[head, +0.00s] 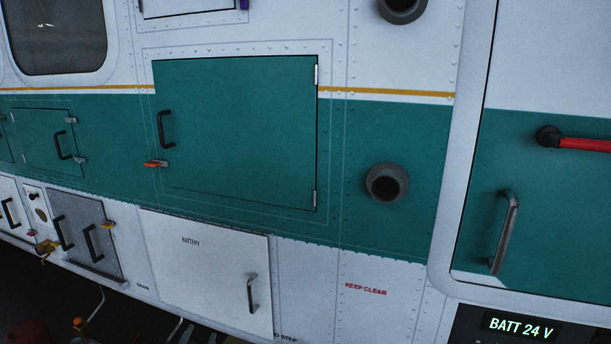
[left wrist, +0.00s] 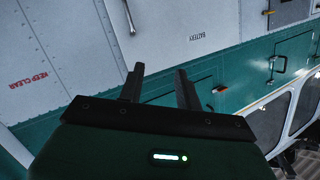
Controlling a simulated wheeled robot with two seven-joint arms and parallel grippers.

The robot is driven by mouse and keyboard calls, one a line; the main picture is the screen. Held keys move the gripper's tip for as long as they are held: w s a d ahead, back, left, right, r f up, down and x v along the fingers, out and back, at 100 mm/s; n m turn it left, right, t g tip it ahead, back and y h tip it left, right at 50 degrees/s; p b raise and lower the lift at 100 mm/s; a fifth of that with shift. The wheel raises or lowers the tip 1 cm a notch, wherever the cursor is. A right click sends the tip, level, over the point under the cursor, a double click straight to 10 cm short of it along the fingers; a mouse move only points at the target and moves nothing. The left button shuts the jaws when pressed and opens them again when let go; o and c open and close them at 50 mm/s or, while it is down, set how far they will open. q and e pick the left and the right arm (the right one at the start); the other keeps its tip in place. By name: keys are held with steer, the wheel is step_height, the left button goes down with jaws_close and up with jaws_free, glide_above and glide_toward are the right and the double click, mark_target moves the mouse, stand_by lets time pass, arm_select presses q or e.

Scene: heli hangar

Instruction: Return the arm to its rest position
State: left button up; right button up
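My left gripper (left wrist: 160,71) shows in the left wrist view, its two dark fingers spread apart with nothing between them. It faces the helicopter's side, which appears upside down there. The white BATTERY panel (head: 205,275) with its dark handle is flush in the hull in the head view. It also shows beyond my fingers in the left wrist view (left wrist: 180,20). Neither gripper nor arm can be made out in the head view. My right gripper is in neither view.
A large green hatch (head: 235,130) lies flat in the hull, with an orange latch (head: 155,163). A round dark port (head: 387,183) juts out beside it. A door handle (head: 503,233) and a red bar (head: 585,145) stand out at right. A display (head: 520,327) reads BATT 24 V.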

arm_select(q)
steer(key=s+a+f+n+g, duration=0.1)
steer(key=s+f+g, duration=0.4)
steer(key=s, duration=0.5)
steer(key=s+f+g+h, duration=0.1)
steer(key=s+f+g, duration=0.2)
steer(key=s+f, duration=0.5)
steer(key=s+a+f+n+g, duration=0.1)
steer(key=s+f+g, duration=0.4)
steer(key=s, duration=0.6)
steer(key=s+f+x, duration=0.1)
steer(key=s+x, duration=0.2)
steer(key=x, duration=1.2)
steer(key=s+f+x, duration=0.1)
steer(key=s+x, duration=0.3)
steer(key=x, duration=1.2)
steer(key=s+a+f+g, duration=0.1)
steer(key=s+a+f, duration=0.1)
steer(key=s+f, duration=1.7)
steer(key=shift+s+a+g, duration=0.25)
steer(key=shift+a+g, duration=0.05)
steer(key=shift+a, duration=0.1)
